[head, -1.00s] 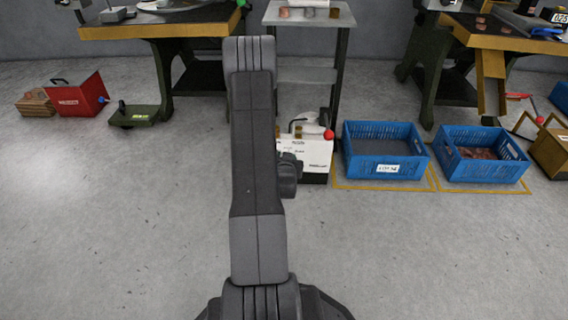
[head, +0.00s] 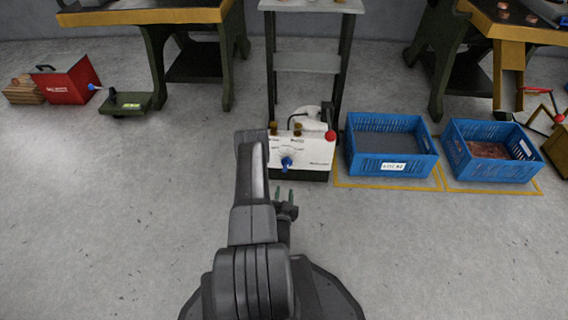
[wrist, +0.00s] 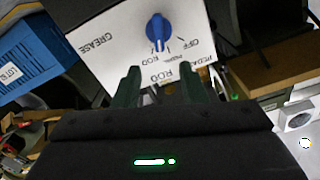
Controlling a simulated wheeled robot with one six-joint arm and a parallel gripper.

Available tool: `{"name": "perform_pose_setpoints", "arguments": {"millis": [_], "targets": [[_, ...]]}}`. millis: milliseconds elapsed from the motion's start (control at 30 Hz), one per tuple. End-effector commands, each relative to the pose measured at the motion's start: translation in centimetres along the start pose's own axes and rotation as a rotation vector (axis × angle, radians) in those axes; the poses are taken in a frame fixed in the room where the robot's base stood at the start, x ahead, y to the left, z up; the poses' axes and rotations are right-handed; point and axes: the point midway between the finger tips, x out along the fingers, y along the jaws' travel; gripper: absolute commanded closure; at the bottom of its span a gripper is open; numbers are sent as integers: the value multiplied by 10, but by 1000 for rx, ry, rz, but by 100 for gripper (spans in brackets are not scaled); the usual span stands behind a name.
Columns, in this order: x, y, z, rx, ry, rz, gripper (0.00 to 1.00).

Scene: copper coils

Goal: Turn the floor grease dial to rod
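The grease dial is a blue knob (head: 287,162) on the white front of a box (head: 312,152) on the floor. In the wrist view the knob (wrist: 158,28) shows at the upper middle, on the white panel (wrist: 105,40) with printed labels. There its narrow end points down the picture. The labels are upside down; "GREASE" is at the left and "OFF" at the right of the knob. My gripper (head: 285,196) is open and empty in front of the box. Its two dark green fingers (wrist: 160,84) are apart, short of the knob.
A red ball-shaped top (head: 330,135) stands at the box's right corner. A blue crate (head: 390,168) and a second blue crate (head: 490,172) stand to the right on yellow floor markings. A grey shelf stand (head: 307,62) rises behind the box.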

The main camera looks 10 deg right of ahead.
Motion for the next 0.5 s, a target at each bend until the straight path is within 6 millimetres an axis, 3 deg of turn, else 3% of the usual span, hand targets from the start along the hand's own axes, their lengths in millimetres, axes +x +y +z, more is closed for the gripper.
{"name": "perform_pose_setpoints", "arguments": {"millis": [100, 233, 500], "targets": [[-6, 4, 5, 4, 11, -2, 62], [4, 4, 6, 6, 15, -2, 62], [56, 5, 6, 6, 17, -3, 62]]}}
